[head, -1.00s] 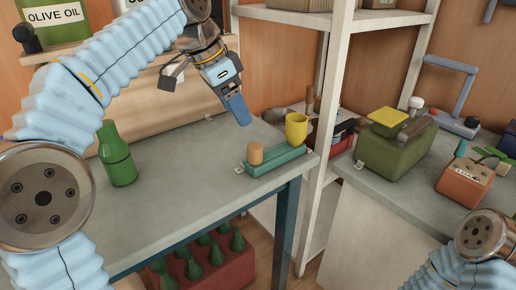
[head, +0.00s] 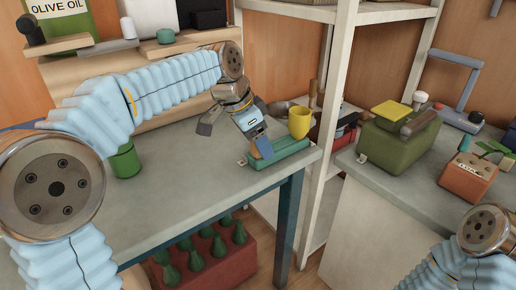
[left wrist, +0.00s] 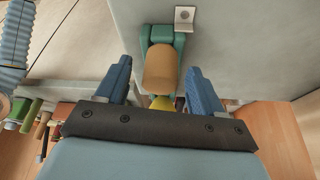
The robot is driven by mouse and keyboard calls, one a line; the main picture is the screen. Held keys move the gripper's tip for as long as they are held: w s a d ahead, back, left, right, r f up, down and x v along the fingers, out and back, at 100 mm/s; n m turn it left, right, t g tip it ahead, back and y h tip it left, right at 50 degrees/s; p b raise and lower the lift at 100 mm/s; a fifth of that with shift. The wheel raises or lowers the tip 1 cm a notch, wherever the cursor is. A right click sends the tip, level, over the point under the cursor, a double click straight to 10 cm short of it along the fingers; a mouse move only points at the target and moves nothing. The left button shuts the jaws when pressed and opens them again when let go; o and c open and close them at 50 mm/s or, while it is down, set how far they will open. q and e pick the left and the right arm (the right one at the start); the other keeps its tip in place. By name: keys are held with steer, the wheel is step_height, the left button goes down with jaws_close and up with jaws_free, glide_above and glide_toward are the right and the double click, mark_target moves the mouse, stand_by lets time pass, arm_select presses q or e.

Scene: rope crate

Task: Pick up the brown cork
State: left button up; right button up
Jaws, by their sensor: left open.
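The brown cork (left wrist: 161,68) stands on the teal tray (head: 290,157), near the tray's end with the metal tab. In the left wrist view it shows between my two blue fingers, beyond the jaw. My left gripper (head: 262,148) is open, with its fingers pointing down over the cork's end of the tray. In the head view the fingers hide most of the cork. I cannot tell whether a finger touches it. My right gripper is out of view; only part of my right arm shows at the lower right.
A yellow cup (head: 299,122) stands on the tray's far end, close to the left gripper. A green bottle (head: 125,163) is partly hidden behind my left arm. The grey table (head: 205,195) is clear in front. A white shelf post (head: 325,150) stands to the right.

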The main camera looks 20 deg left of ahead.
arm_select(q)
jaws_close()
steer(key=shift+r, duration=0.1)
stand_by(0.3)
